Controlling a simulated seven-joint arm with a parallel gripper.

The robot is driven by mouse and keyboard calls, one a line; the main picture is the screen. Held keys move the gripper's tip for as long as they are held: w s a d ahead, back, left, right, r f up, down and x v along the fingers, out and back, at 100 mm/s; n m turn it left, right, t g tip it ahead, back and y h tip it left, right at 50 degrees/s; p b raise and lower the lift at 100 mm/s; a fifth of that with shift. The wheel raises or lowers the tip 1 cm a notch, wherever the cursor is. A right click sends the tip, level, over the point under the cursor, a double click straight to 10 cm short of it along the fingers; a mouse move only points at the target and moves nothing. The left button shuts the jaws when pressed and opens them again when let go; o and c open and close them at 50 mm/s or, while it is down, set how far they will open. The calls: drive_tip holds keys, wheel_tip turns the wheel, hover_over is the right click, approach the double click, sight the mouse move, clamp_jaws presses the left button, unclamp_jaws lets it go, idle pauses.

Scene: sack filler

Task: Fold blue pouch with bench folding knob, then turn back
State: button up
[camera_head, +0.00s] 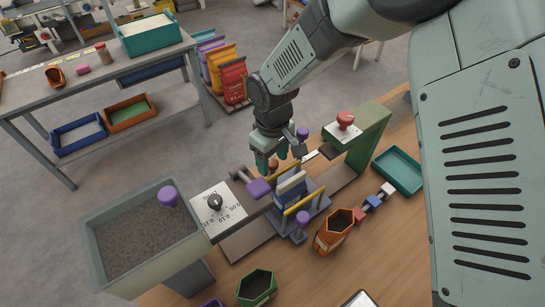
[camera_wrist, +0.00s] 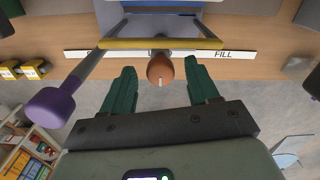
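The blue pouch (camera_head: 291,190) stands upright in a fixture between two yellow bars (camera_head: 305,201). A round orange-brown knob (camera_wrist: 160,69) shows near a yellow bar in the wrist view. My gripper (camera_wrist: 160,82) is open, with one green finger on each side of this knob and visible gaps between. In the head view my gripper (camera_head: 266,163) is low over the bench behind the pouch, and its fingers partly hide the knob. A purple knob on a grey rod (camera_wrist: 50,106) is at left in the wrist view.
A hopper of brown grains (camera_head: 94,244) and a dial panel (camera_head: 216,204) stand left of the fixture. A green stand with a red button (camera_head: 345,120) is right. An orange pouch (camera_head: 334,231), a green hexagonal container (camera_head: 257,287) and a teal tray (camera_head: 399,170) are on the bench.

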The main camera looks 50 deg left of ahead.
sight(273, 162)
wheel_tip(273, 162, up, 11)
idle(0.7)
drive_tip(key=shift+f, duration=0.1)
